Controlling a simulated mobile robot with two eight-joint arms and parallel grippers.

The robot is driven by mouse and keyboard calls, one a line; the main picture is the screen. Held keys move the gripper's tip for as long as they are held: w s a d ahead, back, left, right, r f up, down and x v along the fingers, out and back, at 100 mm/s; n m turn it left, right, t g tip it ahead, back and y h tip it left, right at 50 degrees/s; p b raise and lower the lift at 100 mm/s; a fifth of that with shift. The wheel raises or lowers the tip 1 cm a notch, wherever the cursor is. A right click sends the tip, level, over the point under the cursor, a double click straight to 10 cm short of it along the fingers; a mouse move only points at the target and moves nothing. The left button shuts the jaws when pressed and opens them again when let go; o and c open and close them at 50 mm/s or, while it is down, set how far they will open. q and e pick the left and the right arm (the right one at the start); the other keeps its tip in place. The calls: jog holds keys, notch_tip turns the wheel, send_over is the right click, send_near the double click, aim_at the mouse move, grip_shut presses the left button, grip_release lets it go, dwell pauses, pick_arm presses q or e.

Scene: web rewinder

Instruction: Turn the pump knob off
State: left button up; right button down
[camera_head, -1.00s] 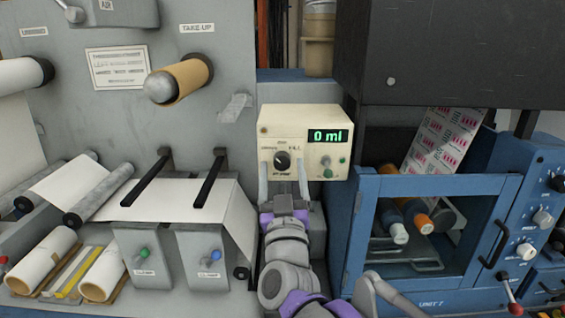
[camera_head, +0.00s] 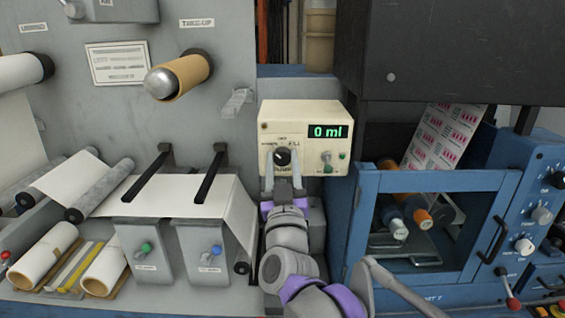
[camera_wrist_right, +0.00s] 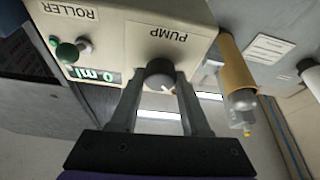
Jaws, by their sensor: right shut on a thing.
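The pump box is a cream control box (camera_head: 262,128) with a green display reading "0 ml", in the middle of the head view. Its pump knob (camera_head: 282,155) is round and dark, on the lower left of the face. In the right wrist view the box is upside down, and the knob (camera_wrist_right: 160,72) sits under the word PUMP with a small pale mark on its rim. My right gripper (camera_head: 283,168) reaches up from below and is shut on the knob, one finger on each side. It also shows in the right wrist view (camera_wrist_right: 159,84). My left gripper is not in view.
A small toggle and green button (camera_head: 326,158) sit to the right of the knob. A take-up roller (camera_head: 180,77) juts out at the upper left. Two black bars (camera_head: 210,175) stand left of the box. A blue framed unit (camera_head: 440,183) stands to the right.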

jog(key=shift+m+h, duration=0.4)
jog(key=shift+m, duration=0.1)
jog(key=m+h, duration=0.2)
jog(key=m, duration=0.3)
jog(key=shift+a, duration=0.15)
jog(key=m+h, duration=0.1)
jog(key=m, duration=0.2)
jog(key=m+g+h, duration=0.1)
jog(key=m+h, duration=0.1)
jog(key=m, duration=0.1)
jog(key=shift+m+h, duration=0.3)
jog(key=shift+g, duration=0.3)
jog(key=shift+c, duration=1.9)
grip_release()
jog(key=b+v, duration=0.1)
jog(key=v, duration=0.9)
jog(key=shift+s+b, duration=0.35)
jog(key=shift+b, duration=0.05)
jog(key=shift+w+a+f, duration=0.1)
jog(key=shift+a, duration=0.05)
